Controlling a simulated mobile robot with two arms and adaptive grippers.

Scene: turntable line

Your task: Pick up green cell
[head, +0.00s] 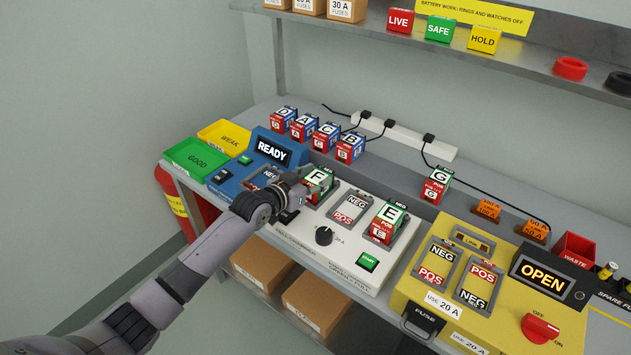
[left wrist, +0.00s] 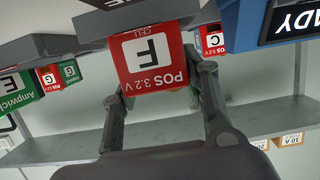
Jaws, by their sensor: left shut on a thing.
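Cell F, green with a red POS end (head: 321,184), is at the left bay of the white charger (head: 334,258). My left gripper (head: 303,192) is shut on it. In the left wrist view, its red face (left wrist: 155,60) marked F and POS 3.2 V sits between the two fingers (left wrist: 160,85). I cannot tell whether it is fully seated or slightly raised. Cell E, also green and red (head: 387,222), stands in the charger's right bay. Cell G, green and red (head: 437,185), stands on the bench behind. My right gripper is not in view.
The charger's middle bay (head: 349,208) is empty. Several blue and red cells (head: 325,137) stand behind. A blue tester (head: 247,165) reads READY, with green (head: 194,160) and yellow (head: 224,134) trays beside it. A yellow unit (head: 477,290) reads OPEN. A shelf (head: 400,38) hangs above.

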